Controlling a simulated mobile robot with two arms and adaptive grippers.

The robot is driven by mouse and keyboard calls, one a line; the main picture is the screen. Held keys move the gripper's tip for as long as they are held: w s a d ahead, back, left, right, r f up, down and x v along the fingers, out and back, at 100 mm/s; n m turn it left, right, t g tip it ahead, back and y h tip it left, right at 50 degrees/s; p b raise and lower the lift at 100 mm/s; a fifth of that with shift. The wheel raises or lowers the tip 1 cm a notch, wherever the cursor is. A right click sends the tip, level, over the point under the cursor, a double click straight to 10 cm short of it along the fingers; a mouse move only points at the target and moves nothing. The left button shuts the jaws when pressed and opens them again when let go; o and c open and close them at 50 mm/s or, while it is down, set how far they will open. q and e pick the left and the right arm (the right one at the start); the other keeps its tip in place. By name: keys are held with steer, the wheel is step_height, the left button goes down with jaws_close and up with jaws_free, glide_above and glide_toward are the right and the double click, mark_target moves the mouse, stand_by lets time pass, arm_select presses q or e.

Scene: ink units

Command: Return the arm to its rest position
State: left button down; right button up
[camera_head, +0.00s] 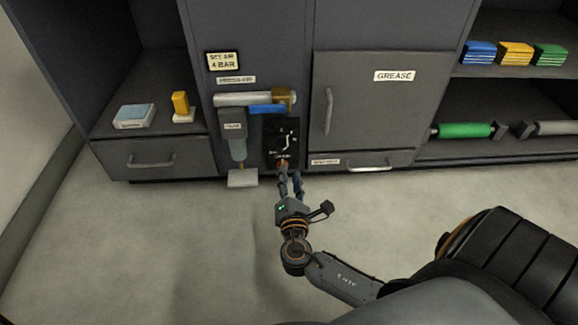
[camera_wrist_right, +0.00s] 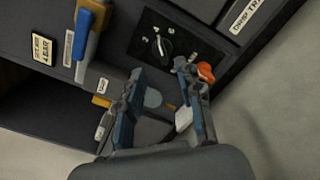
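My right arm (camera_head: 345,280) reaches up from the lower right toward the dark cabinet front. My right gripper (camera_head: 290,172) is just in front of the black dial panel (camera_head: 281,132). In the right wrist view the gripper (camera_wrist_right: 161,72) has its two fingers apart, with nothing held between them. The dial panel (camera_wrist_right: 160,42) with its pale pointer lies beyond the fingertips. A small orange-red part (camera_wrist_right: 206,72) shows beside one fingertip; whether they touch I cannot tell. My left gripper is not in view.
Left of the panel are a blue handle (camera_head: 267,109), a pipe (camera_head: 240,99) and a hanging cylinder (camera_head: 238,149) above a pale block (camera_head: 242,178). A GREASE door (camera_head: 365,105) and a drawer (camera_head: 155,158) flank them. The floor (camera_head: 190,250) before the cabinet is clear.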

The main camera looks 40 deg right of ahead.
steer(key=shift+s+a, duration=0.15)
steer(key=shift+s, duration=0.05)
stand_by(0.4)
